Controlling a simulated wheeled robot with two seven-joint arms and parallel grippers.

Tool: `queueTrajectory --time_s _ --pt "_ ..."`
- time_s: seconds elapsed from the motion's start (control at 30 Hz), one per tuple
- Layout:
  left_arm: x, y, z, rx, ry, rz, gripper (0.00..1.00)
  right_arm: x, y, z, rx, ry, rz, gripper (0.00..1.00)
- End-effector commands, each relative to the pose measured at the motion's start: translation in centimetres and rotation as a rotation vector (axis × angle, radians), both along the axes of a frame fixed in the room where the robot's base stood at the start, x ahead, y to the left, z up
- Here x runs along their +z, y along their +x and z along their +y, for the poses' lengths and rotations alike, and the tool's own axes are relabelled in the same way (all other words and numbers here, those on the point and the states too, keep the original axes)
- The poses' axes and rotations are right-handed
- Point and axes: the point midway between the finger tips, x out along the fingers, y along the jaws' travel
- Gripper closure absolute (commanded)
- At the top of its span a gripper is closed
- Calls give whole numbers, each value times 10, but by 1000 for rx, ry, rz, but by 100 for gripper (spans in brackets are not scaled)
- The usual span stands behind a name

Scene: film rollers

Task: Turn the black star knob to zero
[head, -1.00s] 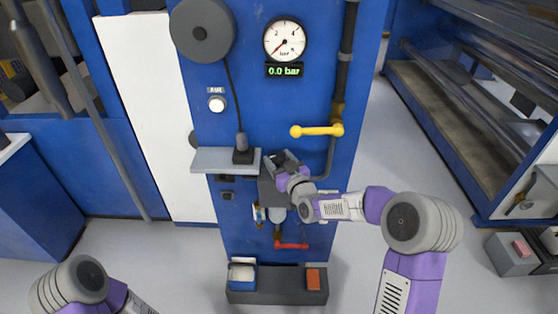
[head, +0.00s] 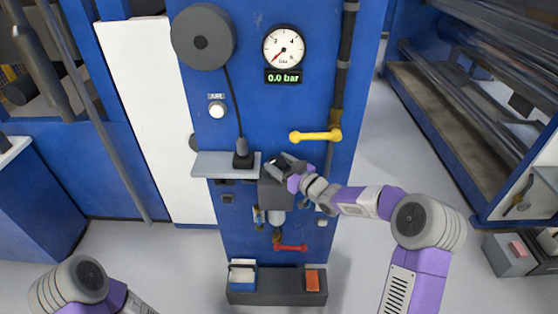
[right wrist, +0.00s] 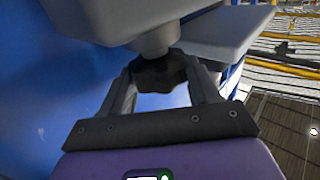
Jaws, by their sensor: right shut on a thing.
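The black star knob (right wrist: 160,72) shows in the right wrist view, on a short grey stem under a grey housing. My right gripper (right wrist: 163,80) has one finger on each side of the knob and is shut on it. In the head view my right gripper (head: 284,166) is at the top of the grey box (head: 276,194) on the blue panel, and it hides the knob. The round gauge (head: 284,47) has its needle at the low end, and the display (head: 283,76) below it reads 0.0 bar. My left gripper is out of view; only part of that arm shows at the lower left.
A yellow lever (head: 316,136) sticks out just above my right gripper. A grey shelf (head: 212,165) with a black device (head: 243,155) is close on its left. A red lever (head: 291,248) and a dark tray (head: 277,296) are below.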

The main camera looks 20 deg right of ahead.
Motion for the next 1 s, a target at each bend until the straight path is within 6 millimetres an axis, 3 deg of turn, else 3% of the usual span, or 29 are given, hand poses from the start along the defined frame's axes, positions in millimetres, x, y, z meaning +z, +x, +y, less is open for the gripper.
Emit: queueTrajectory --time_s 0.1,0.4,1.0 --pt "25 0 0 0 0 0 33 4 1 -3 84 1 5 70" --pt "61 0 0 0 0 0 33 3 4 -5 316 -3 1 70" --pt "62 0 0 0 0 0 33 -1 7 -6 616 -2 0 70"
